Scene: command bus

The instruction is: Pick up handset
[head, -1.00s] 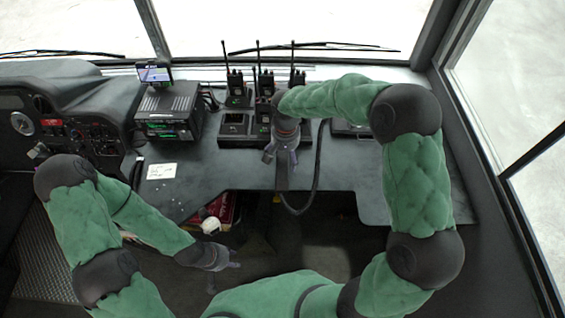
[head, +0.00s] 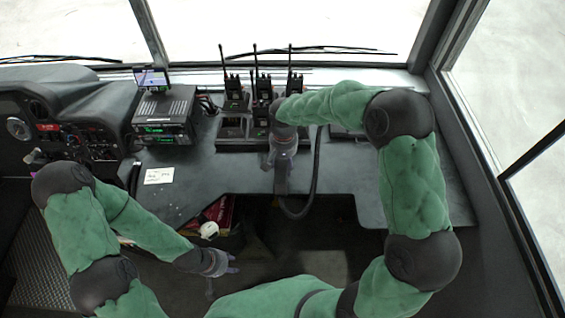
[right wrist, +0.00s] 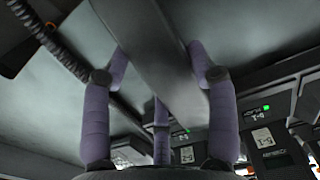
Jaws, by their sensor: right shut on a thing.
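The handset is a long dark grey piece on a black coiled cord. In the head view it (head: 281,184) hangs over the dash's front edge, under my right gripper (head: 279,163). In the right wrist view the handset (right wrist: 155,45) runs between the purple fingers of my right gripper (right wrist: 160,75), which is shut on it. The dash hides whether its far end touches anything. My left gripper (head: 226,263) is low in front of the dash, away from the handset. It is too small to tell whether it is open.
Several handheld radios (head: 235,92) stand in a charger (head: 232,130) behind my right gripper. The cord (head: 316,165) loops right of the handset. A radio unit with a screen (head: 163,118) and a white note (head: 159,176) are to the left. The dash (head: 215,172) between is clear.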

